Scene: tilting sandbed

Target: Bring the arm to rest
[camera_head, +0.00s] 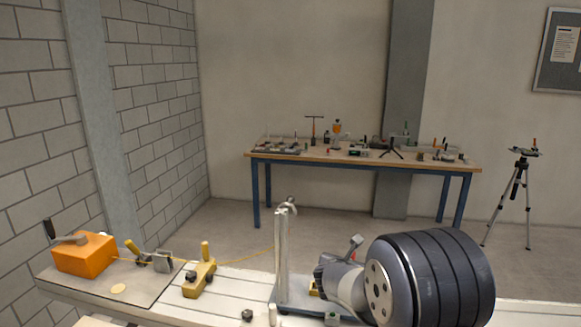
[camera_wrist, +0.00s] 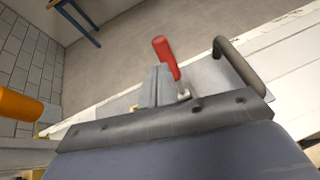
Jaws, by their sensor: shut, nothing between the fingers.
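My gripper (camera_wrist: 157,78) shows in the wrist view as two pale grey fingers close together, beyond a dark bolted bar and a wide blue-grey body. It is shut and empty. A red-handled lever (camera_wrist: 164,50) appears right at the fingertips; I cannot tell whether they touch. A dark curved handle (camera_wrist: 240,66) is to their right. In the head view, my dark ribbed arm fills the lower right, over the white bench (camera_head: 236,279); the fingers cannot be made out there.
An orange block (camera_head: 85,254) with a crank stands at the bench's left end. A yellow-brown clamp (camera_head: 199,277) and a pale upright post (camera_head: 282,253) stand nearer my arm. A cluttered blue-legged table (camera_head: 256,190) and tripod (camera_head: 518,182) stand behind, across open floor.

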